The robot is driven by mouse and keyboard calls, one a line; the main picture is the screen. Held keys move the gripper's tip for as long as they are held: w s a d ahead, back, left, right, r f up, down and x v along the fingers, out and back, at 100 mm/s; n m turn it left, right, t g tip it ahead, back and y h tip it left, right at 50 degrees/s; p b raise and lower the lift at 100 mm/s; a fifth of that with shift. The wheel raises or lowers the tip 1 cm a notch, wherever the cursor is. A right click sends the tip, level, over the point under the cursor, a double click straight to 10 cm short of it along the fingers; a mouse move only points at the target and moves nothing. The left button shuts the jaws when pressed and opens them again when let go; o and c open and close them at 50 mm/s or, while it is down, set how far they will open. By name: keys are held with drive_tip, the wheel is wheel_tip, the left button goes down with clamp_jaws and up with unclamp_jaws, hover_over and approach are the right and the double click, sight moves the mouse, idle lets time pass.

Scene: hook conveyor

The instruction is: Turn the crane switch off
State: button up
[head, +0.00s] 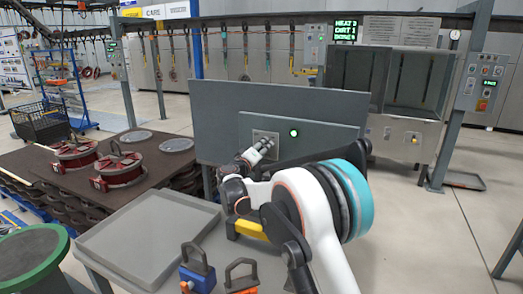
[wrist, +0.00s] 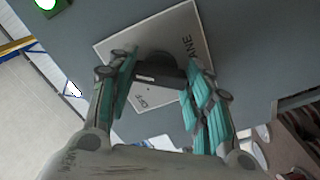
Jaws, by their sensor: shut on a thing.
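The crane switch is a dark knob (wrist: 160,74) on a light grey square plate (wrist: 196,28) in the wrist view. The plate carries lettering, partly covered, that reads "ANE" and "OFF". My gripper (wrist: 157,64) has one teal finger on each side of the knob and is shut on it. In the head view my gripper (head: 262,148) is at the plate (head: 257,135) on the grey panel (head: 222,105), and it hides the knob. A green lamp (head: 294,133) glows right of the plate; it also shows in the wrist view (wrist: 46,3).
A grey tray (head: 150,235) lies on the table before the panel. Blue (head: 198,272) and orange (head: 241,277) hooked pieces stand at the front. Red round parts (head: 120,170) sit on a brown platform at left. A control box (head: 481,80) is at right.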

drive_tip(key=shift+n+p, duration=0.9)
drive_tip(key=shift+n, duration=6.7)
drive_tip(key=o, duration=1)
drive_tip(key=shift+o, duration=0.2)
drive_tip(key=shift+a, duration=0.1)
drive_tip(key=v, duration=1.2)
